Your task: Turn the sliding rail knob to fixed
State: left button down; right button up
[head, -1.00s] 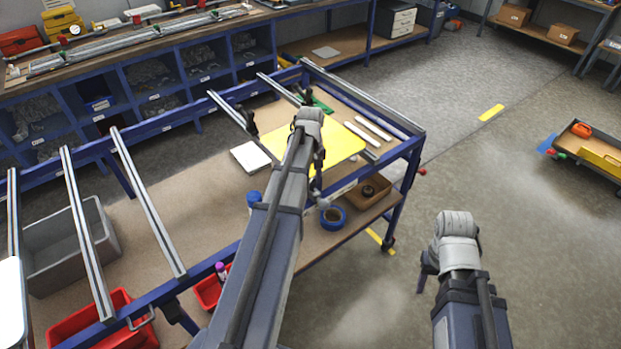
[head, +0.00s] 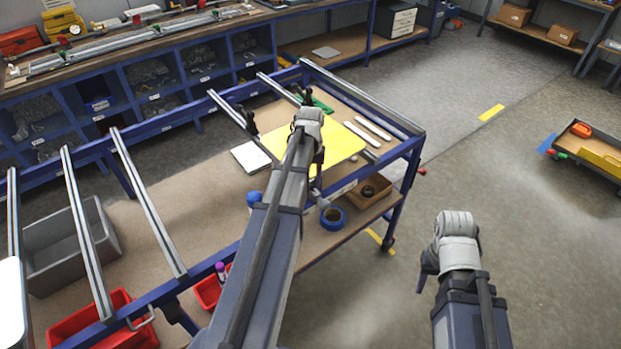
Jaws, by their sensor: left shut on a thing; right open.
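A blue-framed table carries several metal rails (head: 147,200) laid across it. Two of them (head: 240,125) on the far part have dark clamps (head: 252,121) on them. My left gripper (head: 317,186) points down at the front edge of the table, at the near end of a rail beside the yellow sheet. It is shut on the sliding rail knob, which is mostly hidden by the gripper and arm. The knob's marking cannot be read. My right gripper (head: 424,281) is open and empty above the floor, to the right of the table.
A yellow sheet (head: 345,145), a blue tape roll (head: 332,217) and a brown box (head: 370,190) are near my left gripper. Red bins (head: 100,318) and a grey bin (head: 70,245) are at left. The floor at right is clear up to a low cart (head: 590,150).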

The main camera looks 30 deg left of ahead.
aim_at(311, 181)
dwell(0.3)
pick_arm(q)
jog(key=shift+c, duration=1.8)
grip_release()
jog(key=shift+r, duration=0.15)
notch_tip(311, 181, up, 8)
jog(key=p, duration=0.8)
jog(key=shift+f, duration=0.2)
jog(key=shift+d+f, duration=0.1)
jog(key=s+d+f+m+b, duration=0.2)
jog(key=s+d, duration=0.3)
jog(key=d, duration=0.5)
jog(key=s+d+f+m+b, duration=0.2)
jog(key=s+d, duration=0.4)
jog(key=d, duration=0.4)
jog(key=s+d+f+m+y+b, duration=0.1)
jog(key=s+d+f+m+b, duration=0.2)
jog(key=d, duration=0.7)
jog(key=s+m, duration=0.1)
jog(key=s, duration=0.1)
jog(key=shift+s+b, duration=0.3)
